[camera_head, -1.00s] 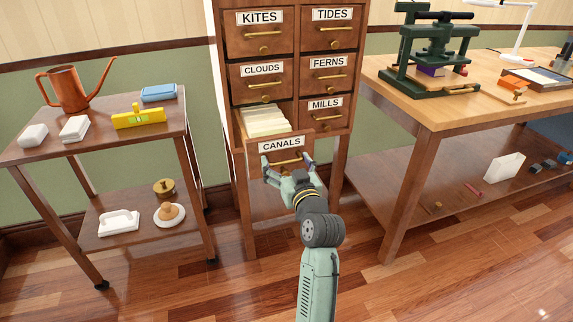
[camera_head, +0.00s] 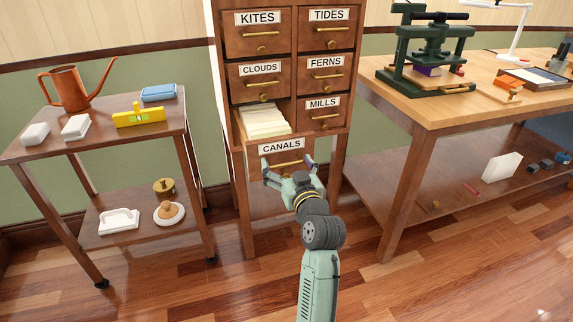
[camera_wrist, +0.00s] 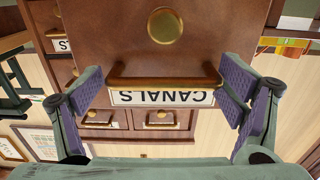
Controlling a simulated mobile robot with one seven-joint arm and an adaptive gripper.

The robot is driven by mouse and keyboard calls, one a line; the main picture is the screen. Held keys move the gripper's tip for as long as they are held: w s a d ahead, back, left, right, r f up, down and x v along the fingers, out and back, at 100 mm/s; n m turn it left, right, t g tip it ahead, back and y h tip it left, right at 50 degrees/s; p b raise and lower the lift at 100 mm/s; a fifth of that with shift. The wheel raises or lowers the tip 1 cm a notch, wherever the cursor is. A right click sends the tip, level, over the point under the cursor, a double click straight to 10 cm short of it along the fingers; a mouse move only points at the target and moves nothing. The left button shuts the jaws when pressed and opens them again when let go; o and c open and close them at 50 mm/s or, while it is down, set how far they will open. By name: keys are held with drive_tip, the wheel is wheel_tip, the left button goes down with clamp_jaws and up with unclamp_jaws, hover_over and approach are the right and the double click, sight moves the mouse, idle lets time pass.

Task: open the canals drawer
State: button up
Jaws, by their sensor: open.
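The canals drawer (camera_head: 267,150) is the lower left drawer of the wooden cabinet. It stands pulled out toward me, and white cards (camera_head: 263,122) show inside it. Its front carries a CANALS label (camera_head: 281,145) and a brass bar handle (camera_head: 289,163). In the wrist view the drawer front is upside down, with the brass handle (camera_wrist: 165,82) and a round brass knob (camera_wrist: 165,26). My gripper (camera_head: 289,164) is open in front of the drawer. In the wrist view its purple-padded fingers (camera_wrist: 163,88) stand apart at either end of the handle, with nothing held between them.
Closed drawers, including CLOUDS (camera_head: 262,82) and MILLS (camera_head: 323,113), surround the open one. A wooden cart (camera_head: 150,146) stands at the left and a workbench (camera_head: 440,115) at the right. The wooden floor (camera_head: 200,300) in front is clear.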

drive_tip(key=shift+a+r, duration=0.1)
drive_tip(key=shift+a, duration=0.15)
wheel_tip(320, 180, up, 10)
drive_tip(key=shift+r, duration=0.1)
idle(0.5)
drive_tip(key=shift+a, duration=0.1)
